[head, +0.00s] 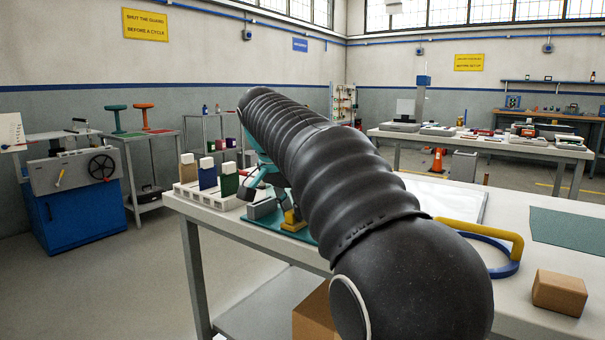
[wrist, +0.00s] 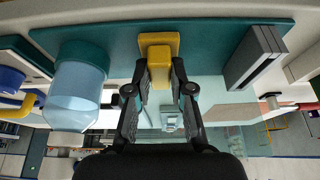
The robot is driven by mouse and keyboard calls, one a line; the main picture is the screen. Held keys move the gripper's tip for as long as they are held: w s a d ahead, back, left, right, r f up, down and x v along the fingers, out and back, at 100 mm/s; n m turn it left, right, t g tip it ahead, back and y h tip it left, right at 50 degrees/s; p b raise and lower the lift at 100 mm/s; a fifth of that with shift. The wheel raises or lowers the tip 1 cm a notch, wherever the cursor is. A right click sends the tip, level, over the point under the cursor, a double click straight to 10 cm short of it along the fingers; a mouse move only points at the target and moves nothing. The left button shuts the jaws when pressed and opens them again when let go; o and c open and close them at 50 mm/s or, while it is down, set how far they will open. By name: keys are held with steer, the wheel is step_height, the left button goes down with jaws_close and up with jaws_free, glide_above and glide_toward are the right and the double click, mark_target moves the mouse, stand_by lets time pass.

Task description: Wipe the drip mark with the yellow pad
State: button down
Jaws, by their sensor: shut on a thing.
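The yellow pad (wrist: 158,46) has a wide base and a narrower upright grip, which stands between my two dark fingertips in the wrist view. My gripper (wrist: 160,72) is shut on that grip. In the head view the yellow pad (head: 293,222) shows low over the teal mat (head: 273,229) near the table's left part. I cannot tell whether its base touches the mat. My arm covers much of the gripper and the table behind it there. I cannot make out a drip mark in either view.
Capped bottles (head: 207,172) stand in a white rack (head: 188,194). A yellow-and-blue ring handle (head: 483,232) and a brown block (head: 560,292) lie at the right.

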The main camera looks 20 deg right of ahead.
steer(key=shift+s+d, duration=0.45)
steer(key=shift+s, duration=0.2)
steer(key=shift+s+d+r+p, duration=0.1)
steer(key=shift+s+r+p, duration=0.1)
steer(key=shift+p, duration=0.1)
steer(key=shift+w+r, duration=0.2)
steer(key=shift+r, duration=0.85)
steer(key=shift+r+p, duration=0.3)
steer(key=shift+r, duration=2.55)
